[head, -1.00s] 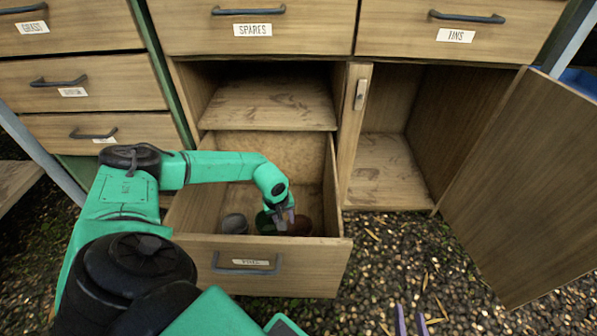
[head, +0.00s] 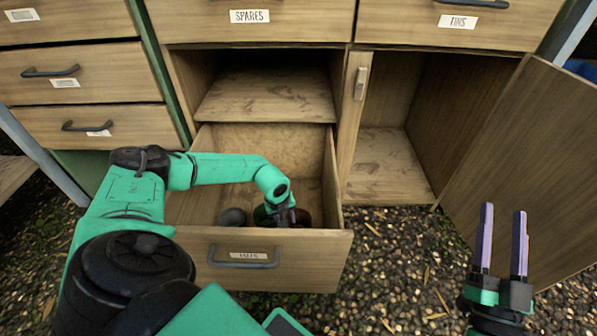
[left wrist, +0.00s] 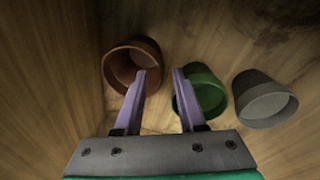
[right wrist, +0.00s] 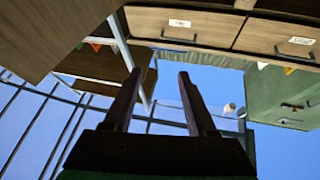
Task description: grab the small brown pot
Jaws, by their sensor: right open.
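The small brown pot (left wrist: 121,68) lies in the open lower drawer with its mouth toward the left wrist camera; in the head view it is mostly hidden behind my left gripper. A green pot (left wrist: 213,92) and a grey pot (left wrist: 266,101) lie to its right in the left wrist view. My left gripper (left wrist: 160,73) is open and reaches into the drawer. Its left fingertip overlaps the brown pot's mouth, its right finger overlaps the green pot's left edge; contact cannot be told. My right gripper (head: 502,212) is open and empty, in front of the open cabinet door.
The drawer front (head: 300,265) and side walls surround the pots. A shelf (head: 266,100) is above the drawer's back. An open door (head: 535,170) stands at the right, beside an empty cupboard (head: 385,165). Gravel ground lies in front.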

